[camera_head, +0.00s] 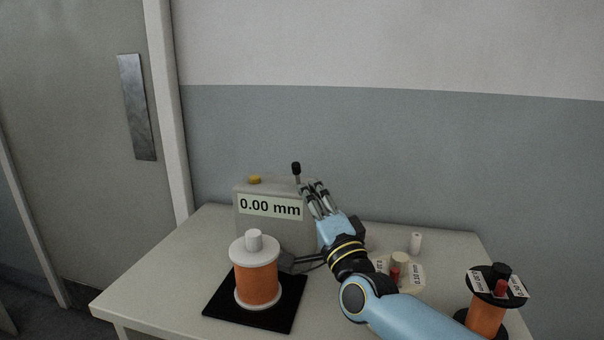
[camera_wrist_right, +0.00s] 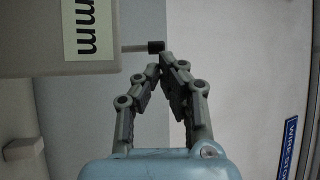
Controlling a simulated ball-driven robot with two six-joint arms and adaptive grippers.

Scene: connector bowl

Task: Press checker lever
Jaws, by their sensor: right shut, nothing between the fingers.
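The checker (camera_head: 275,227) is a grey box at the back of the table with a display reading 0.00 mm. Its lever (camera_head: 296,171), a thin rod with a black knob, stands upright on top at the right. In the right wrist view the lever's black knob (camera_wrist_right: 156,47) is just beyond the fingertips. My right gripper (camera_head: 311,188) is shut and empty, with its tips close beside the lever; I cannot tell whether they touch it. It also shows in the right wrist view (camera_wrist_right: 165,62). My left gripper is out of view.
A yellow button (camera_head: 254,179) is on the checker's top left. An orange spool (camera_head: 257,282) stands on a black mat (camera_head: 220,305) in front. Another orange spool (camera_head: 487,317) is at the front right.

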